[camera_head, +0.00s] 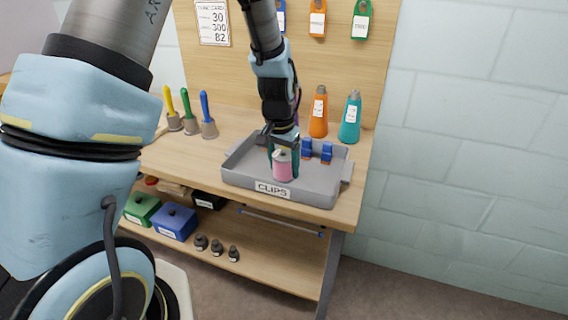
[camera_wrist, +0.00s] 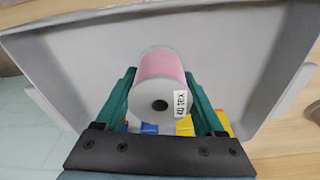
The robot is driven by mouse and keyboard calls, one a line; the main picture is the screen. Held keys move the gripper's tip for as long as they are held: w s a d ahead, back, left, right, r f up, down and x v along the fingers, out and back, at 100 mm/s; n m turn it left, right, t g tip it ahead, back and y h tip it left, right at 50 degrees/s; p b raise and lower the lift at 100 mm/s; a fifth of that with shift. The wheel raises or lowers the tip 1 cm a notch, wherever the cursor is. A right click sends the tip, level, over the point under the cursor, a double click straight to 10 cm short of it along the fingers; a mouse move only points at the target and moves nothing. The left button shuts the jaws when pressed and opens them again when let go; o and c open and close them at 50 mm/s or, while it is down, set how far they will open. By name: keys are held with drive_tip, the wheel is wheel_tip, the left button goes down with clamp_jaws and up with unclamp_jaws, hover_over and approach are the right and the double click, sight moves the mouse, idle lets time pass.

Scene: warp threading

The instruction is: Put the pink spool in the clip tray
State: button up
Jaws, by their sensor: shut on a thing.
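The pink spool (camera_head: 283,166) is between the green fingers of my gripper (camera_head: 283,160), over the grey clip tray (camera_head: 240,180) labelled CLIPS. In the wrist view the spool (camera_wrist: 162,66) lies between both fingers of my gripper (camera_wrist: 160,98), with its white end and a tag facing the camera. The tray's grey floor and walls surround it in the wrist view (camera_wrist: 235,50). I cannot tell whether the spool touches the tray floor.
Blue clips (camera_head: 326,152) stand in the tray's back right. Orange (camera_head: 319,116) and teal (camera_head: 350,120) cones stand behind the tray. Several handled tools (camera_head: 208,118) stand at left. A lower shelf holds a green box (camera_head: 141,208), a blue box (camera_head: 174,222) and small weights (camera_head: 217,247).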

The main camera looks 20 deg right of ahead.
drive_tip(key=shift+f, duration=0.2)
drive_tip(key=o, duration=1.6)
drive_tip(key=shift+c, duration=0.2)
drive_tip(key=shift+r, duration=0.1)
